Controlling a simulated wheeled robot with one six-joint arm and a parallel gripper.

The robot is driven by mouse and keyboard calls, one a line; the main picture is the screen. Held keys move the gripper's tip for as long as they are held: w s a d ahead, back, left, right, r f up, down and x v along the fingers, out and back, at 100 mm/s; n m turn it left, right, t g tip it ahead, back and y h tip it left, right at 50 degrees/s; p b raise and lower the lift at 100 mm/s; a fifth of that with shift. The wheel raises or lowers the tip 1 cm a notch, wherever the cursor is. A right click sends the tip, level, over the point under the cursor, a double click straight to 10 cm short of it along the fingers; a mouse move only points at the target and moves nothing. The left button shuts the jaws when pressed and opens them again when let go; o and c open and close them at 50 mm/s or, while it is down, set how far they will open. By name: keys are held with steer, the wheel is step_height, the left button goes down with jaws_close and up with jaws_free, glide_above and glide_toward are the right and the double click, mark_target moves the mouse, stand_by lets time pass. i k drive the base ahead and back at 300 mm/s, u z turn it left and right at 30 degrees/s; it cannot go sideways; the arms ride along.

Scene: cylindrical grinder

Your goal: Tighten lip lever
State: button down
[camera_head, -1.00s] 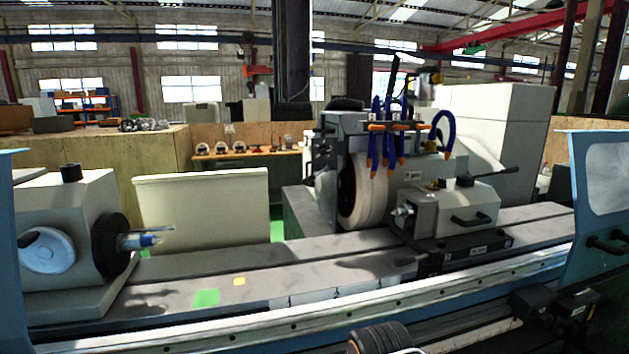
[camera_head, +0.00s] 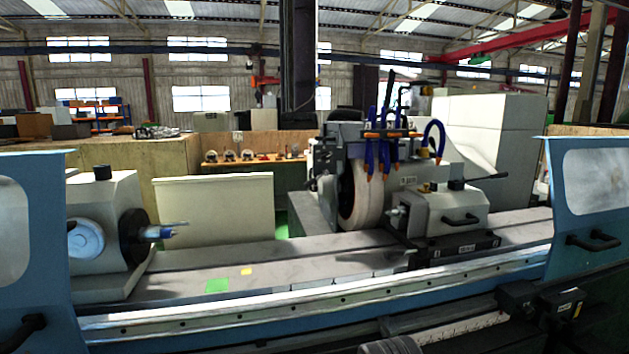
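The cylindrical grinder fills the middle of the head view. A long black lever (camera_head: 487,179) sticks out to the right from the top of the grey tailstock (camera_head: 440,209), which stands on the bed at the right. I cannot tell for certain that this is the lip lever, or whether it is tight. A dark handle (camera_head: 459,221) sits on the tailstock's front. The workhead (camera_head: 107,225) with its dark chuck stands at the left of the bed. My gripper is not in view.
Blue guard doors with windows stand at the left (camera_head: 35,240) and right (camera_head: 597,210), with the bed (camera_head: 300,262) open between them. A front rail (camera_head: 330,297) runs across. The grinding wheel (camera_head: 366,190) and blue coolant hoses (camera_head: 385,140) are behind the bed.

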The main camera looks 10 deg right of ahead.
mark_target(308, 183)
steer(key=z, duration=0.7)
steer(key=i, duration=0.65)
steer(key=u, duration=0.65)
